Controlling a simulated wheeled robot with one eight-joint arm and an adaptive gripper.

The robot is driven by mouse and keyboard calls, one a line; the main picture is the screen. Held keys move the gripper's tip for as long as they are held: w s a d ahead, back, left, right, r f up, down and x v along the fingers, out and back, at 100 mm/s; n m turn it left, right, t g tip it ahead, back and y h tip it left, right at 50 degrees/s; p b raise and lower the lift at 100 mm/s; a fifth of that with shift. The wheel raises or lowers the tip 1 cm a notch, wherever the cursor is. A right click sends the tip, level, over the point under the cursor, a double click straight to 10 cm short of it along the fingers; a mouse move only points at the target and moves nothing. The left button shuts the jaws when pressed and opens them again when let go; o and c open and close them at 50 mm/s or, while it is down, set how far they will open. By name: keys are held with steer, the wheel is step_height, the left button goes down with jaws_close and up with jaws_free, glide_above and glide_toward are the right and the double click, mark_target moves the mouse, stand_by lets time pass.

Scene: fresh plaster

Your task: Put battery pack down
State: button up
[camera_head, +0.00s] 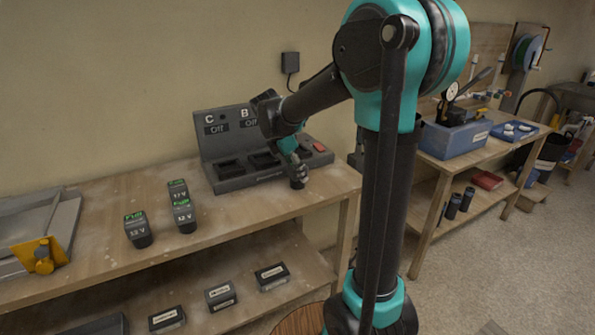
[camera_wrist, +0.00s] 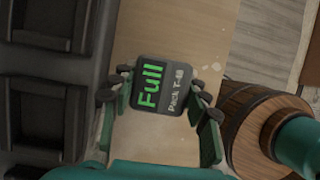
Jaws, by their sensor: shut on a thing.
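My gripper (camera_wrist: 160,102) is shut on a dark battery pack (camera_wrist: 163,84), with a finger on either side of it. The pack's top shows green "Full" and a label that seems to read "Pack T-48". The head view shows my gripper (camera_head: 297,172) at the front right of the charging station, over or near the table's front edge. The pack is small and hard to make out there. Bare wooden table (camera_wrist: 185,35) shows beyond the pack in the wrist view. I cannot tell whether the pack touches the table.
The charging station (camera_head: 240,183) has dark bays and signs C and B reading "Off"; empty bays (camera_wrist: 45,110) show at left in the wrist view. Several packs marked "Full" (camera_head: 138,231) stand on the table (camera_head: 95,255). Boxes (camera_head: 221,296) lie on the shelf below.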

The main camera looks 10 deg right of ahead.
steer(key=o, duration=1.4)
steer(key=shift+f, duration=0.15)
steer(key=shift+o, duration=0.2)
steer(key=v, duration=1.2)
steer(key=shift+s, duration=0.1)
